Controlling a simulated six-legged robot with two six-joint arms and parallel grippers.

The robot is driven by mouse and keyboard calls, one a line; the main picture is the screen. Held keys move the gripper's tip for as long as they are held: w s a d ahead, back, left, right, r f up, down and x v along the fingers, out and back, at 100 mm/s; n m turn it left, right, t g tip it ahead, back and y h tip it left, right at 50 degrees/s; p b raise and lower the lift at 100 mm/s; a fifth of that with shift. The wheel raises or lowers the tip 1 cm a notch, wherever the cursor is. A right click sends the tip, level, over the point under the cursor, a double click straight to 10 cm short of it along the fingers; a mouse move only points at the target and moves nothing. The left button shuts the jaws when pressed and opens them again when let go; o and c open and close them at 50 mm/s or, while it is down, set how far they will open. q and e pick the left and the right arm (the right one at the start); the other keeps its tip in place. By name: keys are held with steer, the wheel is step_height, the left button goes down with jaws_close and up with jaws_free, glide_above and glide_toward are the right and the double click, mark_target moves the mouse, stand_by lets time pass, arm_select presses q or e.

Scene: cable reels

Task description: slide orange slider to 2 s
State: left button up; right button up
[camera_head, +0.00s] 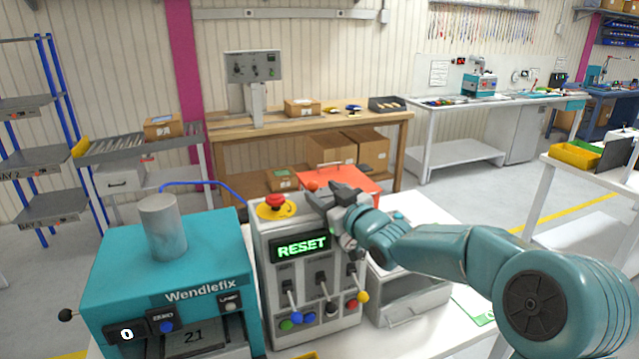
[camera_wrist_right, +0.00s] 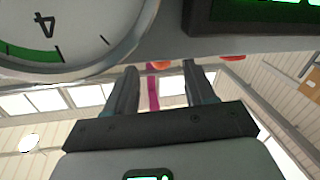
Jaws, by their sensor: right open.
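A small orange knob (camera_head: 312,186) shows at the top of the grey control box (camera_head: 262,240), just left of my right gripper's fingertips; I take it for the orange slider. My right gripper (camera_head: 328,193) is open at the box's upper right. In the right wrist view, an orange piece (camera_wrist_right: 159,65) shows between the gripper's (camera_wrist_right: 160,72) parted fingers; contact cannot be told. The slider's track and its 2 s mark are hidden. A white dial (camera_wrist_right: 62,35) with a 4 and a green band shows close by in the wrist view. My left gripper is not in view.
The box carries a red stop button (camera_head: 276,202) and a green RESET display (camera_head: 301,247), with several levers below. A teal Wendlefix machine (camera_head: 190,262) stands to the left.

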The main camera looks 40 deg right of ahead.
mark_target(313, 190)
steer(key=w, duration=0.2)
steer(key=shift+w+a, duration=0.1)
steer(key=shift+w, duration=0.2)
steer(key=shift+s, duration=0.1)
steer(key=shift+c, duration=0.3)
jaws_close()
